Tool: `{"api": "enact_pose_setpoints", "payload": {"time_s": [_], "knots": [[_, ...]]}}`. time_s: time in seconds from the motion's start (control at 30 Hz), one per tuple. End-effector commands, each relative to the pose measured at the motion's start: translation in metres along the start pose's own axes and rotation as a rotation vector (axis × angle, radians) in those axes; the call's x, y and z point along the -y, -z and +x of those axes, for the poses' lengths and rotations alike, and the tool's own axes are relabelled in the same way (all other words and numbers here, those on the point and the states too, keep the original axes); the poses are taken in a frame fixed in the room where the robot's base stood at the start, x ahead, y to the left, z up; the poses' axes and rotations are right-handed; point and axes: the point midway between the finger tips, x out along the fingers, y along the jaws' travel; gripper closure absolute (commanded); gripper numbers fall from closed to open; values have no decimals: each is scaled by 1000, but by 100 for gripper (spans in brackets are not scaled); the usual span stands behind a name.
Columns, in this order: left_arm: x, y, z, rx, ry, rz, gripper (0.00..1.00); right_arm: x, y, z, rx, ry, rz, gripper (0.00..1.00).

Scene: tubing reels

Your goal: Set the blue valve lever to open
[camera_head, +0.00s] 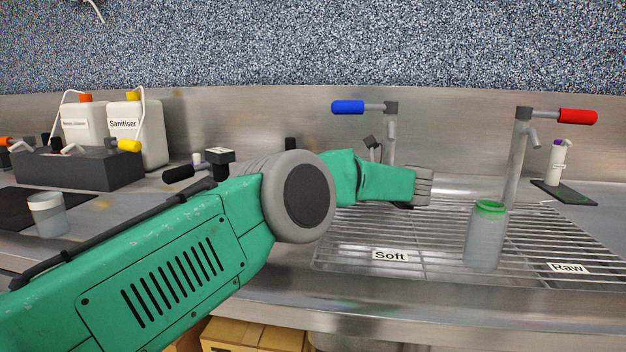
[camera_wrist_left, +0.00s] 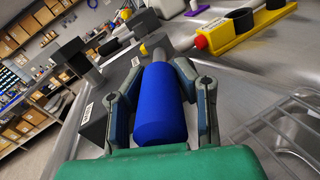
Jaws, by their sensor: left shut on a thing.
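The blue valve lever (camera_wrist_left: 158,118) fills the middle of the left wrist view. My left gripper (camera_wrist_left: 162,72) is shut on this lever, with a grey finger along each side. In the head view my green left arm reaches in from the left. The held lever and the fingers cannot be made out there behind the arm. My right gripper is in neither view.
A tap with a free blue handle (camera_head: 348,107) stands behind my arm, and a red-handled tap (camera_head: 577,116) stands right. A green-capped bottle (camera_head: 485,240) stands on the drain rack (camera_head: 440,252). A black-levered valve (camera_head: 220,156) and a small jar (camera_head: 48,218) are left.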

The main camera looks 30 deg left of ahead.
Motion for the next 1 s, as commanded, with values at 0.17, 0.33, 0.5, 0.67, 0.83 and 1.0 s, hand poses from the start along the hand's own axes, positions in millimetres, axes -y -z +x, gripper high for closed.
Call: {"api": "enact_pose_setpoints", "payload": {"time_s": [0.17, 0.33, 0.5, 0.67, 0.83, 1.0], "knots": [[1, 0, -2, 1, 4, -1, 100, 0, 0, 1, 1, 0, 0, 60], [1, -1, -2, 2, 4, -2, 100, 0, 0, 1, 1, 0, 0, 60], [1, -1, -2, 2, 3, -2, 53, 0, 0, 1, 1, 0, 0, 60], [0, -1, -2, 1, 0, -3, 53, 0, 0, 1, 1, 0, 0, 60], [-1, -2, -1, 0, -2, -4, 53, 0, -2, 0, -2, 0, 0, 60], [-5, -19, -1, -1, -2, -7, 53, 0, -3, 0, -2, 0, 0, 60]]}}
